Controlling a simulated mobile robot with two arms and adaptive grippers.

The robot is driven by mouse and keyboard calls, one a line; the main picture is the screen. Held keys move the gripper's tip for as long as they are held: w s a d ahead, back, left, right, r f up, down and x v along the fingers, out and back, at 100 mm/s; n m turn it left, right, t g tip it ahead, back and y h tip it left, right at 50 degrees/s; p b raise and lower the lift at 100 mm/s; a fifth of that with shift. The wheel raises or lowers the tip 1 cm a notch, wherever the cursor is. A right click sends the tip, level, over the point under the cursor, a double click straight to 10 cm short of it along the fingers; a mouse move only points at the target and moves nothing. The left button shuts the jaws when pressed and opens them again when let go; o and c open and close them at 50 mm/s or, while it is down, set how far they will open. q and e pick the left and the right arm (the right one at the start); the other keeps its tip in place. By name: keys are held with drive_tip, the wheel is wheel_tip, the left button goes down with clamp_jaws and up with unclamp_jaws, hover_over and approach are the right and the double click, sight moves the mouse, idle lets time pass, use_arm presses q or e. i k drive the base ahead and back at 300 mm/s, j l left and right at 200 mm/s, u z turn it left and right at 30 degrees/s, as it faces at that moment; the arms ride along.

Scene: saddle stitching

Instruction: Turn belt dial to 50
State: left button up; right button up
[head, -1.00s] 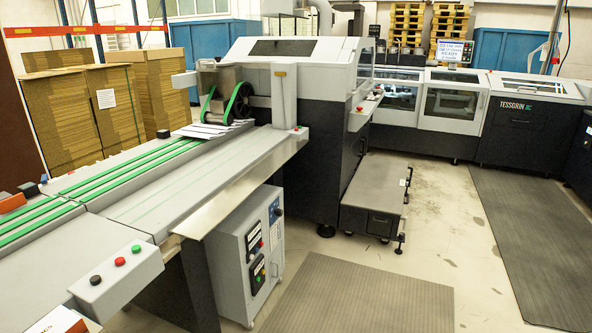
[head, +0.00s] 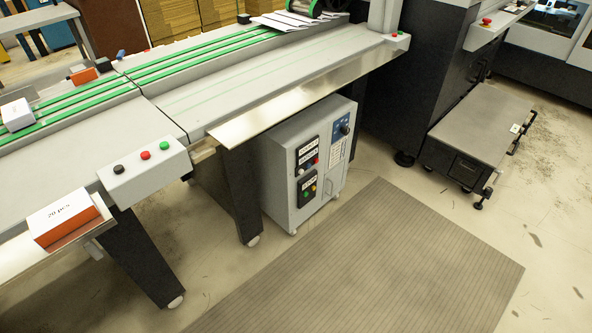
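A grey control cabinet (head: 278,180) stands on the floor under the conveyor. Its front carries a blue panel (head: 341,131) with a dark round knob (head: 345,129), which may be the belt dial. Its scale and setting are too small to read. Below and left of it are black labelled panels with small red and green buttons (head: 306,189). The conveyor (head: 190,85) with green belts (head: 150,68) runs above the cabinet. Neither of my grippers is in view.
A button box (head: 145,170) with black, red and green buttons sits on the conveyor's front edge, near an orange-and-white box (head: 65,220) labelled 20 pcs. A grey floor mat (head: 370,265) lies before the cabinet. A low grey platform (head: 480,130) stands at right.

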sight(345, 131)
drive_tip(key=i+l+u, duration=0.25)
drive_tip(key=i+l, duration=0.15)
drive_tip(key=l, duration=0.2)
drive_tip(key=i+l+u, duration=0.1)
drive_tip(key=l, duration=0.25)
drive_tip(key=i, duration=0.05)
